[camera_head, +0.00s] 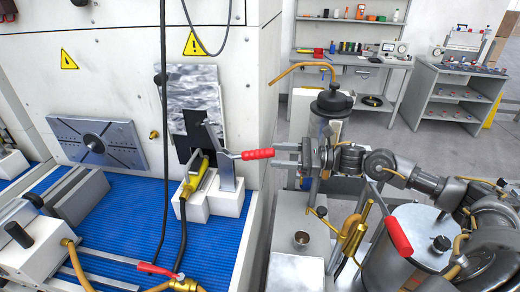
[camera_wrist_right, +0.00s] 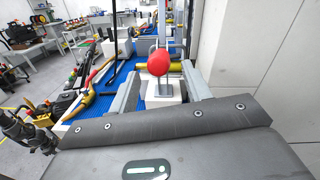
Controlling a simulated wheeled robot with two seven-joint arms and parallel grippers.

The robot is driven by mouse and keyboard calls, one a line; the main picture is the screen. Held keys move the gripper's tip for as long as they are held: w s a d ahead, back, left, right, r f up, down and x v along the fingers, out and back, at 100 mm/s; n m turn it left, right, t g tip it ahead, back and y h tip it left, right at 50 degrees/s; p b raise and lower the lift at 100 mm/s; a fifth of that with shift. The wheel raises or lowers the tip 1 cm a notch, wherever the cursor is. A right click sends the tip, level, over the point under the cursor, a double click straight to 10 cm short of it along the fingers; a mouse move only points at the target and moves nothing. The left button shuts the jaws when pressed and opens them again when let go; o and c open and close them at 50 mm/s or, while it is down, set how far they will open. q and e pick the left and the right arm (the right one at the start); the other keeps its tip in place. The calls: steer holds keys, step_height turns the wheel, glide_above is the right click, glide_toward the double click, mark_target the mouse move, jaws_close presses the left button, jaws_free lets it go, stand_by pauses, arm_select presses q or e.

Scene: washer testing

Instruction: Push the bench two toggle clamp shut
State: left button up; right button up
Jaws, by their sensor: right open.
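A toggle clamp (camera_head: 228,172) with an upright metal bracket stands on a white block at the right end of the blue mat. Its red handle (camera_head: 257,154) points right, roughly level, toward my right gripper. My right gripper (camera_head: 283,154) is open, with its fingers close to the handle's tip. In the right wrist view the red handle end (camera_wrist_right: 159,63) shows end-on between and beyond the open fingers (camera_wrist_right: 163,92). I cannot tell whether they touch it. A yellow-sleeved connector (camera_head: 196,178) with a black cable sits just left of the clamp. My left gripper is not in view.
A white panelled machine wall (camera_head: 110,85) rises behind the blue ribbed mat (camera_head: 130,205). A metal tank (camera_head: 415,232) and another red handle (camera_head: 398,235) are at lower right. A bent copper-coloured pipe (camera_head: 300,68) stands above the gripper. Black cables hang over the mat.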

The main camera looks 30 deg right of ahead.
mark_target(265, 153)
steer(key=x, duration=0.2)
steer(key=p+x, duration=0.1)
steer(key=x, duration=0.1)
steer(key=shift+w+a+r+p, duration=0.2)
steer(key=shift+a+r+p, duration=0.05)
steer(key=shift+p, duration=0.05)
steer(key=shift+w+a+f, duration=0.2)
steer(key=shift+w+a, duration=0.15)
steer(key=shift+a, duration=0.2)
steer(key=shift+c, duration=0.3)
jaws_close()
